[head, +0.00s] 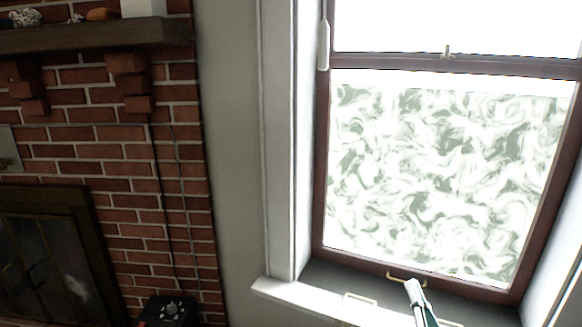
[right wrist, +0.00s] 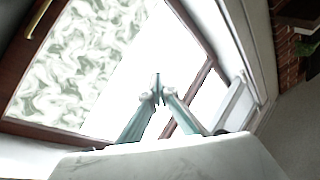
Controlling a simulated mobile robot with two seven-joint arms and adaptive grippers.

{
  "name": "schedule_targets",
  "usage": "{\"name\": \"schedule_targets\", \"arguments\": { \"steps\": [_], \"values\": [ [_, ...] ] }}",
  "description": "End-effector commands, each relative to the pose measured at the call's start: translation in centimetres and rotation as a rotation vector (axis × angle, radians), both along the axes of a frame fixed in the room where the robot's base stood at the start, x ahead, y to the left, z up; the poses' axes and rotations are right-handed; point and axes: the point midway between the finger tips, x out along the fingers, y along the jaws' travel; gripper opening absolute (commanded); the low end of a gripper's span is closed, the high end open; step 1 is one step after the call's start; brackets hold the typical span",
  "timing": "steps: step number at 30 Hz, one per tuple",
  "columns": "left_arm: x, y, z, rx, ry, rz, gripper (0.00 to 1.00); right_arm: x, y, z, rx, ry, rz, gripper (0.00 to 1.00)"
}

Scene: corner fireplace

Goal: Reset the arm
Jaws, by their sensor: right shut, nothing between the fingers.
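My right gripper (head: 414,290) shows at the bottom of the head view, in front of the window sill and close to the brass handle (head: 405,279) on the lower window frame. In the right wrist view its two fingers (right wrist: 158,88) meet at the tips, shut and empty, with the bright window behind them. I cannot tell from the head view whether the gripper touches the handle. My left gripper is not in view.
The window (head: 440,180) has a dark red frame and patterned lower glass. A white sill (head: 300,301) runs below it. A brick fireplace (head: 120,200) with a mantel shelf (head: 90,36) stands at left. A dark box (head: 168,310) sits at the bottom.

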Motion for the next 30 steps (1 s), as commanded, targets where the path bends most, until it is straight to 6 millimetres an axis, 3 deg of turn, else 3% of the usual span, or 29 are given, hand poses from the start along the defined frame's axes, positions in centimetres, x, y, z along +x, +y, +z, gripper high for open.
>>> {"name": "schedule_targets", "arguments": {
  "steps": [1, 3, 9, 15, 18, 21, 30],
  "values": [
    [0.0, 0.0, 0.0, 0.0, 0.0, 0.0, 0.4, -1.3, 1.3, -3.2, -0.072, 0.079, 0.015, 0.0],
    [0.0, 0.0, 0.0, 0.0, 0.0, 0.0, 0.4, -3.2, 3.0, -7.4, -0.18, 0.18, 0.038, 0.0],
    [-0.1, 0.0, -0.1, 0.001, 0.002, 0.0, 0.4, -10.5, 6.9, -18.4, -0.478, 0.449, 0.133, 0.0],
    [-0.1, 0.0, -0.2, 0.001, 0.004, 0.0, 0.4, -18.5, 9.1, -26.1, -0.723, 0.648, 0.24, 0.0],
    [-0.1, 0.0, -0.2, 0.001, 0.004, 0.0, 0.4, -21.3, 9.5, -28.2, -0.799, 0.705, 0.277, 0.0],
    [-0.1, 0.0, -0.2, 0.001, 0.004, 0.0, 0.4, -22.8, 9.7, -29.2, -0.841, 0.734, 0.298, 0.0],
    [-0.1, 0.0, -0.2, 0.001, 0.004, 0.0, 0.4, -23.1, 9.8, -29.5, -0.853, 0.742, 0.304, 0.0]
  ]
}}
